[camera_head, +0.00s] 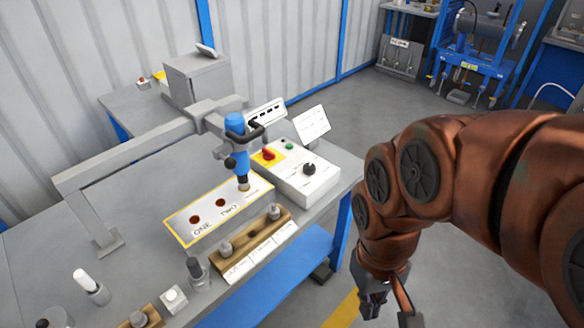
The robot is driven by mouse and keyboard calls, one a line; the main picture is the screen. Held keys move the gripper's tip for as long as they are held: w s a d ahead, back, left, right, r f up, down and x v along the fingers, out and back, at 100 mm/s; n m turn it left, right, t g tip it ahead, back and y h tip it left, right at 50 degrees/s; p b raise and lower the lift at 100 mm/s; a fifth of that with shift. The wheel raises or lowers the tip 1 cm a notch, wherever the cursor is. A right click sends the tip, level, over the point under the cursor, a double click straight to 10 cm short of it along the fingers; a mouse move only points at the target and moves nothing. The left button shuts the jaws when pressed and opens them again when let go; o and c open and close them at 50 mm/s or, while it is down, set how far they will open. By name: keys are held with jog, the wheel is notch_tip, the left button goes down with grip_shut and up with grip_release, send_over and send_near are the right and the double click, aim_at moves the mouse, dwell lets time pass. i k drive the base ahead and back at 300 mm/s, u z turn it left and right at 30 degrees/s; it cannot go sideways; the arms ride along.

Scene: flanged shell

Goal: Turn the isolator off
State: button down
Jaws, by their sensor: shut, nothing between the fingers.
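The isolator (268,155) is a red rotary handle on a yellow plate. It sits on the sloped top of a pale control box (310,187) at the table's right end. The handle's exact angle is too small to read. My gripper (385,306) points down at the bottom of the view, off the table's right side and well apart from the isolator. It is shut and empty, and its tips are partly cut off by the frame's lower edge.
A green button (289,146) and a black knob (309,169) share the box. A blue tool (237,140) hangs from a grey arm left of the isolator, over a ONE/TWO plate (184,229). A wooden rack (248,246) stands in front.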

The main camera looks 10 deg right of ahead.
aim_at(268, 155)
jog(key=z, duration=0.8)
jog(key=i, duration=0.75)
jog(key=u, duration=2.05)
